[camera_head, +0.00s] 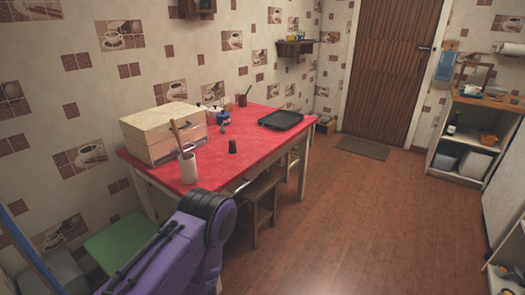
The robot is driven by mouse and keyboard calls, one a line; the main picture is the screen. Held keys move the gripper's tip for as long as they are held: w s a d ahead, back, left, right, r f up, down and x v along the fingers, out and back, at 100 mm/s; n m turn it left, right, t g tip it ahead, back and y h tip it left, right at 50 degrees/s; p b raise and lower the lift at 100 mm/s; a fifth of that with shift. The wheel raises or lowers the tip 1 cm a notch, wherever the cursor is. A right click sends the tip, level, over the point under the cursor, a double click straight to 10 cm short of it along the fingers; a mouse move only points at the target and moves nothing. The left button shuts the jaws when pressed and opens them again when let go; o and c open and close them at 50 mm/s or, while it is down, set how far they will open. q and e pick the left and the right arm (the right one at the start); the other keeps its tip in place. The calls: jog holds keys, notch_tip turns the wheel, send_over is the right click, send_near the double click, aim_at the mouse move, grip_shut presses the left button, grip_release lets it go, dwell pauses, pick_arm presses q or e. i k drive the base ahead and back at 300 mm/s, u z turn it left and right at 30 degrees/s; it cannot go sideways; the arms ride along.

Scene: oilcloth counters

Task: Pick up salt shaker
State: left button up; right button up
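I cannot make out the salt shaker for certain. Small items stand on the red oilcloth table (262,141). Among them is a small blue-grey item (224,119) near the wooden box, which may be a shaker. A short dark cup-like item (232,146) stands apart near the table's middle. Small white pots (201,110) stand behind, close to the wall. These are too small to identify surely. A purple link of my arm with a black joint shows at the bottom, in front of the table's near end. Neither gripper is in view.
A wooden box (158,138), a white utensil holder (188,167) and a black tray (281,120) stand on the table. Stools (262,190) sit under its right edge. A green stool (118,240) is at lower left. The floor (340,220) to the right is clear.

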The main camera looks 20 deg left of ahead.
aim_at(232, 149)
jog(key=z, duration=0.1)
jog(key=i, duration=1.65)
jog(key=u, duration=0.8)
